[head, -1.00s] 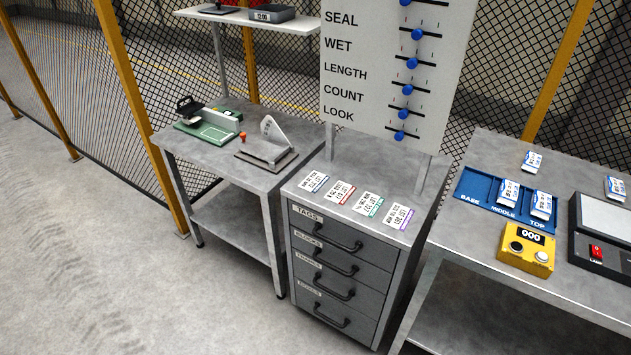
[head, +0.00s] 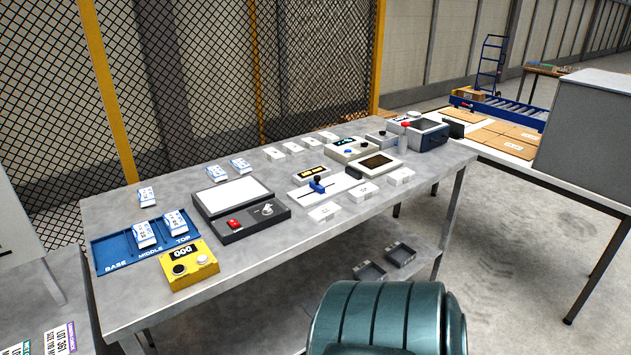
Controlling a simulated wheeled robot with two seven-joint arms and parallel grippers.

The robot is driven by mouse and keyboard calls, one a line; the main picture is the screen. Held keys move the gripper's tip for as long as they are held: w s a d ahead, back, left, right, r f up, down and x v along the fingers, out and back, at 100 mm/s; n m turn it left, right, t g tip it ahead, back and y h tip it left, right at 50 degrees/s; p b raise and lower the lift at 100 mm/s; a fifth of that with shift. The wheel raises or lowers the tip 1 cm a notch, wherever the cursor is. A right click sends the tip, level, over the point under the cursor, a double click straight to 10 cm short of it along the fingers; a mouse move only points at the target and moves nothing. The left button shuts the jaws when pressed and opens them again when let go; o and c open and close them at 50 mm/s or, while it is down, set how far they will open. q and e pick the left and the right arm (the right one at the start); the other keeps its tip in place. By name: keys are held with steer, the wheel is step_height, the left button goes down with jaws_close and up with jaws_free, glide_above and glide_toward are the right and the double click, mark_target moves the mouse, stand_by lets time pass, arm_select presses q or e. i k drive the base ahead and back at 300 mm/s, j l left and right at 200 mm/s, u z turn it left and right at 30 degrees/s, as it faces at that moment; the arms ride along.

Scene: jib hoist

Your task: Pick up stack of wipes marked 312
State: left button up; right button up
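Several blue-and-white packs are on the grey steel table. Two packs, (head: 143,234) and (head: 174,222), sit in the middle and top places of the blue tray (head: 117,259); the base place is empty. One pack (head: 146,195) lies behind the tray, and two more, (head: 216,175) and (head: 240,165), lie behind the lamp box. Small white labelled stacks stand in a back row (head: 291,147) and at the front edge (head: 323,212). Their marks are too small to read, so I cannot tell which is 312. Neither gripper is in view.
A yellow counter box (head: 189,264) reading 000, a lamp box (head: 240,225) and a slider device (head: 318,187) stand on the table (head: 130,306). A teal rounded part of mine fills the bottom centre. A fence stands behind; open floor lies to the right.

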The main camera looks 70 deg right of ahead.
mark_target(322, 214)
steer(key=k+l, duration=0.7)
steer(key=l, duration=0.2)
steer(key=z, duration=2.15)
